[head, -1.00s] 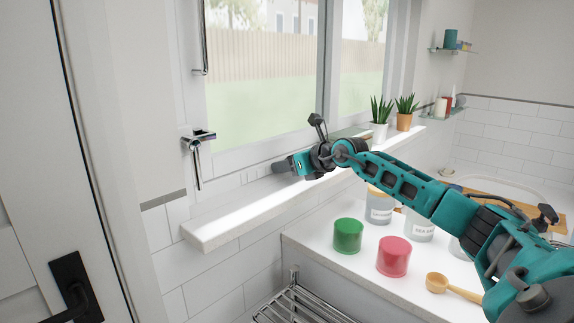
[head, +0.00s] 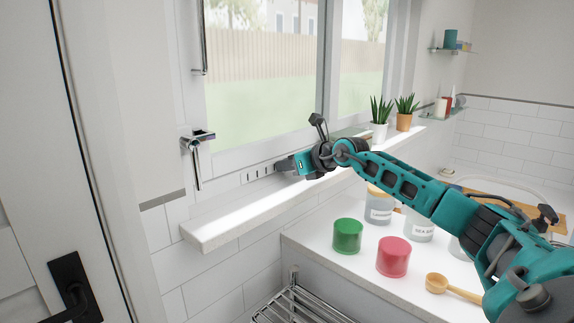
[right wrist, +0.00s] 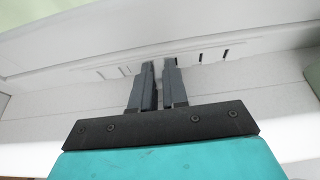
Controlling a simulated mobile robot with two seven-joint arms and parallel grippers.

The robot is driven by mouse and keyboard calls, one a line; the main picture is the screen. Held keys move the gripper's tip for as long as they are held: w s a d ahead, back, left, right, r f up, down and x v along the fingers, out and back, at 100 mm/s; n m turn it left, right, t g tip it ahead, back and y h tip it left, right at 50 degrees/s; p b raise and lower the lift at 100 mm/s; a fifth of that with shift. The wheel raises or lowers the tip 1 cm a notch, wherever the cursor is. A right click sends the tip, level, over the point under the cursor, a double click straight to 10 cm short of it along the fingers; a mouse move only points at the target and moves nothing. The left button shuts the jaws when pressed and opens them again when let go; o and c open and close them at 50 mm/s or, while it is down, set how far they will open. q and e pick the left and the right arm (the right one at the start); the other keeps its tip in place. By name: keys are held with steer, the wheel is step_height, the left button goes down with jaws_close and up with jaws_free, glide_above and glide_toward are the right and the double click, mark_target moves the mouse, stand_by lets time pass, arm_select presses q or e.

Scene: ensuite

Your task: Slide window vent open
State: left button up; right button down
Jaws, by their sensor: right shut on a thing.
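The window vent (head: 258,173) is a thin white strip with short slots, set low on the window frame above the sill. Its slots also show in the right wrist view (right wrist: 213,56), darker on the right and fainter on the left. My right gripper (head: 280,167) is at the vent strip, reaching in from the right. In the right wrist view its two grey fingers (right wrist: 160,68) are close together with their tips at the strip. It is shut on a part of the vent, likely its slider tab, which the fingers hide. My left gripper is not in view.
The white sill (head: 215,228) runs just below the gripper. Two potted plants (head: 380,125) stand on it to the right. A window handle (head: 197,150) is on the left.

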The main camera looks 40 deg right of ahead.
steer(key=shift+d, duration=0.6)
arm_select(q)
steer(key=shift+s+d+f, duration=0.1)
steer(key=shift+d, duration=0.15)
arm_select(e)
steer(key=c, duration=1.1)
jaws_free()
steer(key=shift+a, duration=0.1)
